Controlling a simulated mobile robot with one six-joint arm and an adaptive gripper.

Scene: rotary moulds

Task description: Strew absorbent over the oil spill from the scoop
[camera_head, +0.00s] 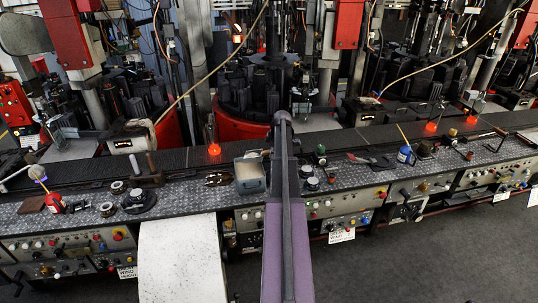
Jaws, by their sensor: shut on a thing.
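My arm (287,200) rises from the bottom middle and reaches over the bench to a dark joint near the machines. My gripper does not show, and I see no scoop. A grey open bin (250,182) stands on the bench just left of my arm. Something pale shows inside it, but I cannot tell whether it is absorbent. I cannot make out an oil spill for certain. A small dark, streaked patch (218,179) lies on the bench left of the bin. The arm hides part of the bench behind it.
The long metal bench (185,196) crosses the view. A red bottle (54,203) and black round parts (137,200) are at left, a blue bottle (404,155) at right. Glowing red lamps (214,149) line the back. Machines (262,85) stand behind; dark floor (400,265) in front is clear.

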